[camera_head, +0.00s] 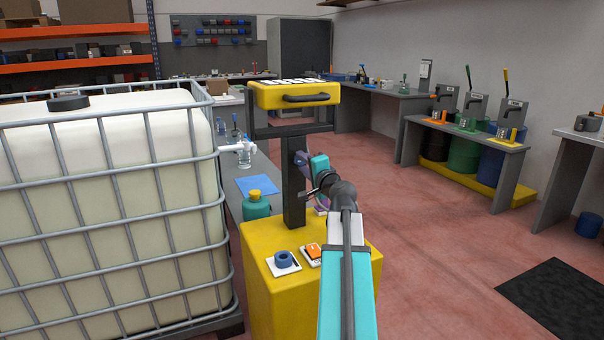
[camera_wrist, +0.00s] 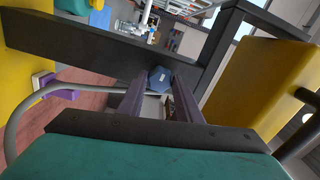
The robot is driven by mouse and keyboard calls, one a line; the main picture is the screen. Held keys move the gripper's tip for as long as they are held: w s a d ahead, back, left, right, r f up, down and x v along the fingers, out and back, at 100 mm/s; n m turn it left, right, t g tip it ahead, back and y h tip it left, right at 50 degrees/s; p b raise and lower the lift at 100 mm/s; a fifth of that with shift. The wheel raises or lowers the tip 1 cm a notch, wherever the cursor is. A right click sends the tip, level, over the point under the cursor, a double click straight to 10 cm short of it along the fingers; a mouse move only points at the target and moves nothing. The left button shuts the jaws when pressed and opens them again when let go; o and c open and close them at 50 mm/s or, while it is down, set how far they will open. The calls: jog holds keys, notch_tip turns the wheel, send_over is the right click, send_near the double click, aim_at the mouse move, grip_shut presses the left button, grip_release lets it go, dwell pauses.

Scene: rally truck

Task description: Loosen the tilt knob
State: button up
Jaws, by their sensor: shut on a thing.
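The tilt knob (camera_wrist: 160,79) is a small blue faceted knob beside the dark post in the wrist view. My gripper (camera_wrist: 163,86) has one finger on each side of it, and its jaws are shut on it. In the head view my gripper (camera_head: 303,162) reaches the dark upright post (camera_head: 293,195) from the right. The knob cannot be made out there. The post carries a frame and a yellow head box (camera_head: 293,95) with a dark handle. It stands on a yellow pedestal (camera_head: 262,300).
A blue round knob (camera_head: 284,258) and an orange switch (camera_head: 312,251) sit on the pedestal top. A caged white tank (camera_head: 105,190) stands close at left. A green bottle (camera_head: 256,206) stands behind the pedestal. The red floor at right is open, with a black mat (camera_head: 560,298).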

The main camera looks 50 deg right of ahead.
jog(key=shift+w+r+n+b, duration=0.1)
jog(key=shift+n+b, duration=0.7)
jog(key=shift+b, duration=0.05)
jog(key=shift+r, duration=0.1)
jog(key=o, duration=1)
jog(key=shift+o, duration=0.2)
jog(key=shift+s+f, duration=0.2)
jog(key=b+v, duration=0.1)
jog(key=v, duration=1)
jog(key=shift+b, duration=0.4)
